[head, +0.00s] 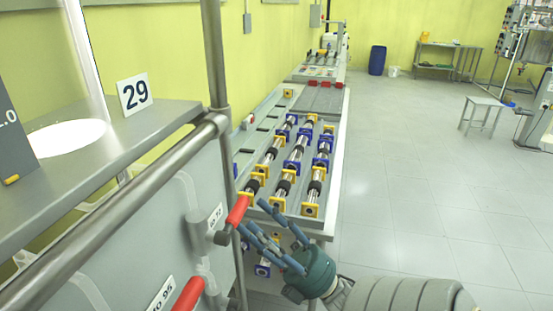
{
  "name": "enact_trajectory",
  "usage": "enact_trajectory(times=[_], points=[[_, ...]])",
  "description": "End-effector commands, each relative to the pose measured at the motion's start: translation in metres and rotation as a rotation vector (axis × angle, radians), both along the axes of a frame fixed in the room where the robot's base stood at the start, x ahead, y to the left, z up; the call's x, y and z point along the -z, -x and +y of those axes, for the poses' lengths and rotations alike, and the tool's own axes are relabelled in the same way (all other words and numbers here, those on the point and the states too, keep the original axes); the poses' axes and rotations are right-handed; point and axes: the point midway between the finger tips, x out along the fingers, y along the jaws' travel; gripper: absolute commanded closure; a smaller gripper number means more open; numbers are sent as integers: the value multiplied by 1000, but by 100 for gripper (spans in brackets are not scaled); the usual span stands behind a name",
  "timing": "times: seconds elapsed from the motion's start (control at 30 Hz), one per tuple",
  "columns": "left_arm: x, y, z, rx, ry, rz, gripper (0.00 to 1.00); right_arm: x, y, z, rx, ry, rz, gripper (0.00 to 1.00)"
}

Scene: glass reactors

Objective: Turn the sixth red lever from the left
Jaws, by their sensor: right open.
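Two red levers show on valves at the front of the grey reactor panel. One red lever (238,211) sticks up at a tilt from a grey valve beside a small white label. Another red lever (188,295) is nearer, at the bottom edge and partly cut off. I cannot tell from this view which number either has in the row. My right gripper (268,217) has blue fingers and a green body. It is open, with its fingers spread just to the right of the farther lever; I cannot tell whether they touch it. My left gripper is not in view.
Beyond my gripper is a long bench (336,150) with glass-and-metal tube units. Open tiled floor (420,210) lies at right.

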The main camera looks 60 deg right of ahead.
Motion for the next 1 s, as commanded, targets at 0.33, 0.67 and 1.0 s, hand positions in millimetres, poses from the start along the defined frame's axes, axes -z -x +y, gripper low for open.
enact_trajectory(times=[0.33, 0.67, 1.0], points=[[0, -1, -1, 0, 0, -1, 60, 46, 42, -17, 1, -2, 2, 53], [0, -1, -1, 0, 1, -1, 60, 53, 49, -20, 1, -2, 1, 53], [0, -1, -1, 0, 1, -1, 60, 53, 49, -20, 0, -1, 1, 53]])
